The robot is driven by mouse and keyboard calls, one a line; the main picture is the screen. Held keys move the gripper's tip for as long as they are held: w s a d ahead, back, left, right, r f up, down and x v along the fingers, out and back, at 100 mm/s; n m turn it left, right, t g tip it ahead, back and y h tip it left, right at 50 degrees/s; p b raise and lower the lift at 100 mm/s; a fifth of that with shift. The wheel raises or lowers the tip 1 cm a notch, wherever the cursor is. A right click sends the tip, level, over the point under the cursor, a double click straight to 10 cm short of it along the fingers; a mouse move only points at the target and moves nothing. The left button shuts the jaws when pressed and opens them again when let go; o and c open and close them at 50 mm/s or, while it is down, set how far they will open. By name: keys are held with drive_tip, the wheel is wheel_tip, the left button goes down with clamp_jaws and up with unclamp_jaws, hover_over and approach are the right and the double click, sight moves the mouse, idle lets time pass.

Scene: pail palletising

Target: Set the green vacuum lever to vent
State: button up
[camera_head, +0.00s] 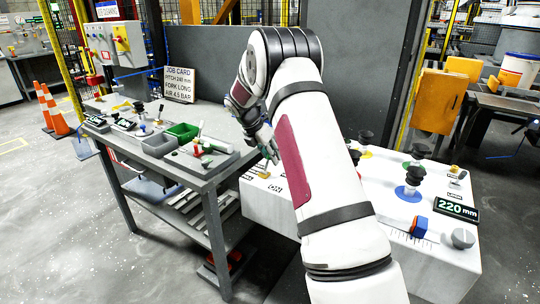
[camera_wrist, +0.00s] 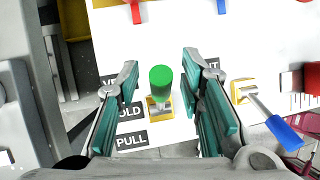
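The green vacuum lever (camera_wrist: 161,78) stands on a small yellow base on the white panel (camera_wrist: 175,20) in the wrist view. Its round green end points up towards the camera. My gripper (camera_wrist: 160,66) is open, with one teal-padded finger on each side of the lever and a gap on both sides. Labels beside it read "PULL" (camera_wrist: 131,142), "OLD" (camera_wrist: 131,111), and one beginning "VE" (camera_wrist: 112,82); my left finger partly covers the upper two. In the head view my gripper (camera_head: 268,150) is low over the white console's left end; the lever cannot be made out clearly there.
A blue-handled lever (camera_wrist: 283,132) lies right of my right finger. Red and blue handles show at the panel's top edge. In the head view, the console carries black knobs (camera_head: 414,175) and a 220 mm display (camera_head: 456,209).

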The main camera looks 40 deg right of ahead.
drive_tip(key=v, duration=1.2)
drive_tip(key=shift+w, duration=0.1)
